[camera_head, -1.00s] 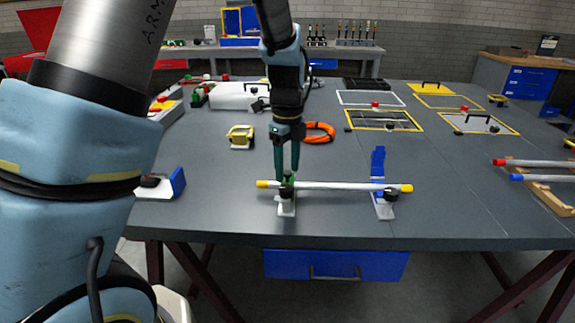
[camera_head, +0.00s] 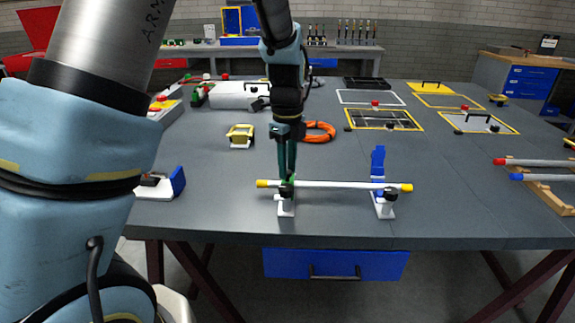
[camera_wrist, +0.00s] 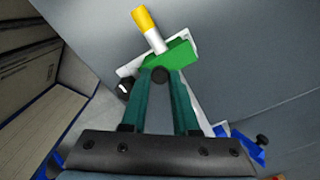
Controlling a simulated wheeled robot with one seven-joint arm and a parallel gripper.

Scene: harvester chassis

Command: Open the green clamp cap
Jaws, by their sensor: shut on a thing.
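The green clamp cap (camera_wrist: 178,56) lies across the white rod (camera_head: 335,185) at its left end, on a small white stand (camera_head: 285,209). In the head view little of the cap shows behind my fingers. My gripper (camera_wrist: 160,76) points down from above, its green fingers converging on a small dark round knob at the cap's edge. It is shut on this part of the cap. A black side knob (camera_wrist: 126,88) sits beside the stand. The rod's yellow end (camera_wrist: 145,18) sticks out past the cap.
A blue clamp (camera_head: 378,161) stands with its cap upright near the rod's right end. An orange cable coil (camera_head: 319,132) and a yellow block (camera_head: 240,136) lie behind. A wooden rack (camera_head: 545,188) with rods is at right. The front table edge is close.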

